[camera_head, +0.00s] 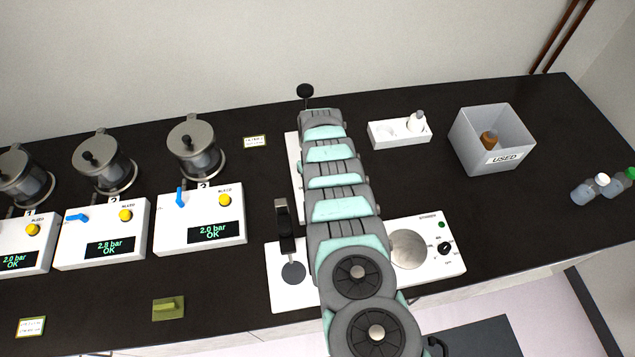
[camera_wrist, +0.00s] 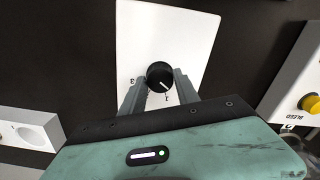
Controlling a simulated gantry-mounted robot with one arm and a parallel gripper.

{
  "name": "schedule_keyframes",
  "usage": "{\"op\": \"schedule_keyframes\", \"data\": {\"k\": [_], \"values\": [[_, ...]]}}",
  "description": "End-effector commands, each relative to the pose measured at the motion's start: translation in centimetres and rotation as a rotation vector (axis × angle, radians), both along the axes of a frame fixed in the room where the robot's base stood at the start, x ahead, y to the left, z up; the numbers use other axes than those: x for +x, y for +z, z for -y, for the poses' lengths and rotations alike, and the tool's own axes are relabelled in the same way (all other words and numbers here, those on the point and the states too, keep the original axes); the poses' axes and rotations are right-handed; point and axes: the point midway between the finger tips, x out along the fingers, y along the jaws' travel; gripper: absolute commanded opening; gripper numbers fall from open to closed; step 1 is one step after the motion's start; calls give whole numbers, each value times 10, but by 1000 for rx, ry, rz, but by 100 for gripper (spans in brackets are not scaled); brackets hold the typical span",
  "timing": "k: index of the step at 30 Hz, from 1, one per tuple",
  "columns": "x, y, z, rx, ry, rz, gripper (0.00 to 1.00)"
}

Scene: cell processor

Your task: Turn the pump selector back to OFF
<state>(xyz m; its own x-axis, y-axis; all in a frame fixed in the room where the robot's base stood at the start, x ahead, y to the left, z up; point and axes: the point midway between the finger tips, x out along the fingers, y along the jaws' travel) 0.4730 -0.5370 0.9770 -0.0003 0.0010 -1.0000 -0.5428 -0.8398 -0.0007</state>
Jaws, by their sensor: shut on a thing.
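The pump selector, a round black knob (camera_wrist: 158,70) with a white pointer line, sits on a white panel (camera_wrist: 165,25) in the wrist view. Its pointer aims down and right, toward a mark that looks like "1". Another small mark shows to the left of the knob. My gripper (camera_wrist: 160,78) is shut on the knob, one finger on each side. In the head view my arm covers the gripper and the knob; only the left edge of a white panel (camera_head: 294,165) shows beside the arm.
Left of the arm stand white units with pressure displays (camera_head: 207,232), blue levers and yellow buttons, with metal pots (camera_head: 196,150) behind. A white panel (camera_head: 290,295) with a round plate and small dial (camera_head: 446,248) lies in front. A USED bin (camera_head: 472,150) and bottles are right.

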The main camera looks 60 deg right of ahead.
Motion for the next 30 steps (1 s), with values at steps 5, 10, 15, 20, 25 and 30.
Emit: {"op": "schedule_keyframes", "data": {"k": [5,10,15,20,25,30], "values": [[1,0,0,-2,111,1,0],[1,1,1,-4,182,2,0],[1,1,1,-4,219,2,0],[1,1,1,-4,232,2,0],[1,1,1,-3,233,2,0],[1,1,1,-3,232,2,39]]}}
